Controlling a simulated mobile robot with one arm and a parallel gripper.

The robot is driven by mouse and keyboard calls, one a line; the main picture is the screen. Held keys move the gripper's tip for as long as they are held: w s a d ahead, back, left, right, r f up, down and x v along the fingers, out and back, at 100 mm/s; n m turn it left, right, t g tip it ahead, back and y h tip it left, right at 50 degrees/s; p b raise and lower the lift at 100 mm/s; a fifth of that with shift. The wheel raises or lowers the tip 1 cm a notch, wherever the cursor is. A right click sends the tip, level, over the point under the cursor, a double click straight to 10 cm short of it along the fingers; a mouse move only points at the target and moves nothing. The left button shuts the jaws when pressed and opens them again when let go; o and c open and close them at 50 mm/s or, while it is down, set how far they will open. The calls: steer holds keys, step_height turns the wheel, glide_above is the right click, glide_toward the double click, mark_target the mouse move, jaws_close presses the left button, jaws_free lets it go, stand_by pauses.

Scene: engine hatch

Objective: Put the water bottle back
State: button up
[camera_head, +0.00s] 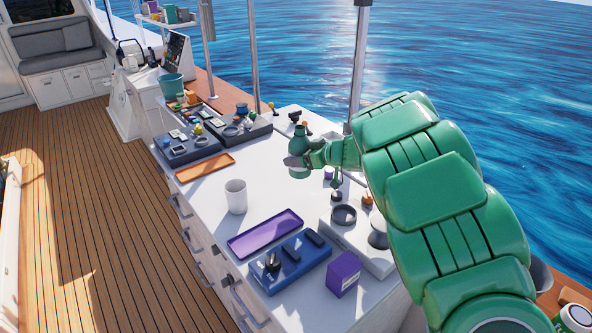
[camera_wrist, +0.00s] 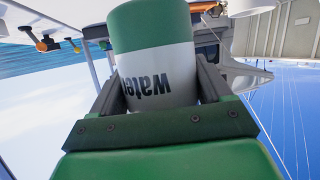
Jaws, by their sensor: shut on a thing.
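The water bottle (camera_head: 300,136) is green with a white band, and stands roughly upright above the far side of the white counter in the head view. My gripper (camera_head: 298,160) reaches in from the right and is shut on it around the white band. In the wrist view the bottle (camera_wrist: 152,30) sits between the two fingers, and its label "water" shows upside down. I cannot tell whether the bottle's base touches the counter. The gripper partly hides the bottle's lower part.
The white counter (camera_head: 215,192) holds a white cup (camera_head: 236,196), an orange tray (camera_head: 205,167), a purple tray (camera_head: 265,233), a blue tray (camera_head: 291,263) and a purple box (camera_head: 345,274). Dark organizers (camera_head: 187,147) stand at the back left. A metal post (camera_head: 359,60) rises behind the bottle.

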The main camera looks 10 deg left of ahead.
steer(key=shift+w+a+f, duration=0.3)
steer(key=shift+w+f, duration=0.75)
steer(key=shift+f, duration=0.05)
steer(key=shift+w+a+f, duration=0.35)
steer(key=shift+w+f, duration=0.75)
steer(key=shift+f, duration=0.05)
steer(key=shift+w+a+f, duration=0.3)
steer(key=shift+w+f, duration=0.75)
steer(key=shift+f, duration=1.5)
steer(key=shift+f, duration=0.15)
steer(key=o, duration=1.2)
